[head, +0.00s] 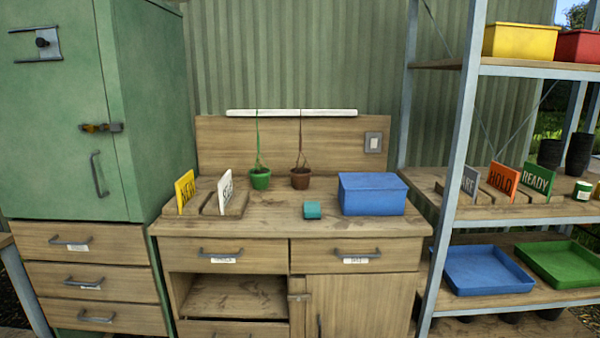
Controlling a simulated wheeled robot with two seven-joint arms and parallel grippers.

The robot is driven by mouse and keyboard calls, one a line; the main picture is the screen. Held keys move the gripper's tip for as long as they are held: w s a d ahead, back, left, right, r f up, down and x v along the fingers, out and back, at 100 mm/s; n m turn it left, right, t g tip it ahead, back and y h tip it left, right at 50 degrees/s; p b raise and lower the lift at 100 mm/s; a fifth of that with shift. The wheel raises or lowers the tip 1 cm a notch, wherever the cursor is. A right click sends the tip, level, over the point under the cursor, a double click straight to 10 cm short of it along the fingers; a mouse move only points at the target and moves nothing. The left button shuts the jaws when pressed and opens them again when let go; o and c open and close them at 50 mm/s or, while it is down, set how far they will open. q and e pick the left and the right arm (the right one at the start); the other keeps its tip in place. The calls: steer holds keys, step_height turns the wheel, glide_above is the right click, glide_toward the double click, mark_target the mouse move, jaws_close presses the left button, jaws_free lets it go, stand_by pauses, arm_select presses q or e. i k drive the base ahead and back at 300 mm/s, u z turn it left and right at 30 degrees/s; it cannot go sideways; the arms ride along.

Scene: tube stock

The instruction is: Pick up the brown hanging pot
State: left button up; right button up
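The brown hanging pot (300,180) hangs on brown cords from a white rail (291,112) at the back of the wooden workbench (270,227). It is upright, close to the bench top; I cannot tell whether it touches it. A green hanging pot (260,181) hangs on green cords to its left. Neither of my grippers is in view.
A blue box (373,194) stands right of the brown pot, and a small teal object (312,210) lies in front. Yellow (185,192) and white (225,192) signs stand on the left. A green cabinet (145,110) and metal shelving (455,150) flank the bench.

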mark_target(301, 176)
steer(key=u, duration=0.4)
steer(key=i, duration=1.85)
steer(key=z, duration=0.4)
